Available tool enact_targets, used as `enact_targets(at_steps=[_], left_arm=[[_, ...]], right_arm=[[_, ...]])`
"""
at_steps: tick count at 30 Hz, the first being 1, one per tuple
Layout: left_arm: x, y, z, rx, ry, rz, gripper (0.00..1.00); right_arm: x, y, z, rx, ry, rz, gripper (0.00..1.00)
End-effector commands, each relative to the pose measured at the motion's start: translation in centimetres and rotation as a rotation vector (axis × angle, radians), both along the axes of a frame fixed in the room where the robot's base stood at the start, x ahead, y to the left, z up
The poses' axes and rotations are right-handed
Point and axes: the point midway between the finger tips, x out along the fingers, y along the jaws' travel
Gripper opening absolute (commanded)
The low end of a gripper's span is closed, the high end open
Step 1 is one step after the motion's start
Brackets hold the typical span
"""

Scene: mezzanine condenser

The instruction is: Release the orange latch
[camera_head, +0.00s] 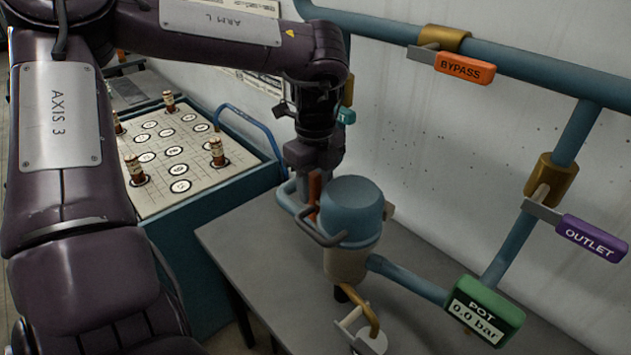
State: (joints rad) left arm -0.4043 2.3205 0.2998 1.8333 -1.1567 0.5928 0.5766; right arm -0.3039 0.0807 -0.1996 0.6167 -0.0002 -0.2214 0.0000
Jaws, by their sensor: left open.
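The orange latch (313,188) is a small upright orange piece at the left side of the blue-lidded pot (351,205). My left gripper (314,176) points down right over the latch, with its fingers at the latch's upper part. It is open. The fingers and the pot hide part of the latch, and I cannot tell whether they touch it. A dark bent handle (320,228) shows on the near side of the lid. My right gripper is not in view.
The pot stands on a grey table (250,235). A blue pipe leads right to a green gauge reading 0.0 bar (484,312). The orange bypass lever (464,68) and purple outlet lever (590,238) are on wall pipes. A board cart (225,195) stands left.

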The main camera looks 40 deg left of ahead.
Motion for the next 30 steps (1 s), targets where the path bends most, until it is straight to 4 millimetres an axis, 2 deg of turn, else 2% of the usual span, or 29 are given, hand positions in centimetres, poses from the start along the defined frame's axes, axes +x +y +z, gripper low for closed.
enact_targets(at_steps=[3,7,17,30], left_arm=[[-0.01,-0.02,-0.15,-0.001,0.000,0.000,0.42],[-0.01,-0.01,-0.14,-0.001,0.000,0.000,0.42],[0.00,-0.01,-0.10,-0.001,0.000,-0.001,0.00],[0.04,0.17,0.01,-0.039,0.002,-0.001,0.00]], right_arm=[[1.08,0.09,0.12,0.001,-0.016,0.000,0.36],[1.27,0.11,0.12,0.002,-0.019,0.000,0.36],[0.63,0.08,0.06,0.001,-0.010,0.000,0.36],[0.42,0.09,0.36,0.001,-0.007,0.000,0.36]])
